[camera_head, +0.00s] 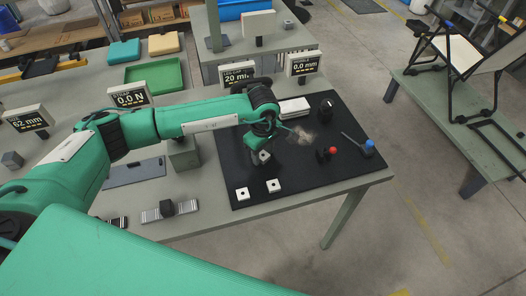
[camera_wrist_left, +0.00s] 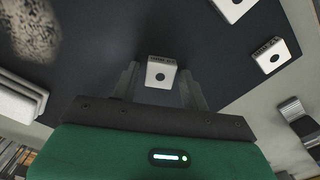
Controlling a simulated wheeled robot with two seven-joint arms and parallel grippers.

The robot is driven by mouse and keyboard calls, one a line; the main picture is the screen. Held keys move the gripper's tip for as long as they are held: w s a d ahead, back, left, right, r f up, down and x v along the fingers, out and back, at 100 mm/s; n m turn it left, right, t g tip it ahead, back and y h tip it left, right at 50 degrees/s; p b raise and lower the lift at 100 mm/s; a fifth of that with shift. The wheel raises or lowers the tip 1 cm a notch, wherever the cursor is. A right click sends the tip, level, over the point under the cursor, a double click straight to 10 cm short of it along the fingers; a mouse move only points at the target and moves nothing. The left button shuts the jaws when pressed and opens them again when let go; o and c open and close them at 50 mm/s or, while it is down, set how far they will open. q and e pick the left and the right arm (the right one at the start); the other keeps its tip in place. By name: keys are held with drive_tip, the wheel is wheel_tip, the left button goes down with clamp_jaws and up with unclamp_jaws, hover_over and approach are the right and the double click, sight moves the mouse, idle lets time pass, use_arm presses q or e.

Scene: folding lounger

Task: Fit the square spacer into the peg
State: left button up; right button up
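A white square spacer (camera_wrist_left: 161,73) with a dark central hole lies between the fingers of my left gripper (camera_wrist_left: 160,88) in the left wrist view, with a gap showing on each side. The gripper is open. In the head view, my left gripper (camera_head: 258,146) is low over the black mat (camera_head: 235,160), with that spacer (camera_head: 264,156) partly hidden under it. Two more white square spacers lie near the mat's front edge, one on the left (camera_head: 242,194) and one on the right (camera_head: 273,186). I cannot tell which thing is the peg. My right gripper is not in view.
A red-knobbed piece (camera_head: 328,152) and a blue-knobbed tool (camera_head: 368,147) are on the mat's right side. A white stack (camera_head: 294,107) and a black object (camera_head: 326,107) are at its back. Display signs (camera_head: 302,64) stand behind. The mat's front right is clear.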

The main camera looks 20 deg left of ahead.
use_arm(q)
drive_tip(key=shift+o, duration=0.6)
drive_tip(key=shift+r, duration=0.25)
wheel_tip(320, 180, up, 13)
drive_tip(key=b, duration=0.3)
drive_tip(key=shift+r, duration=0.15)
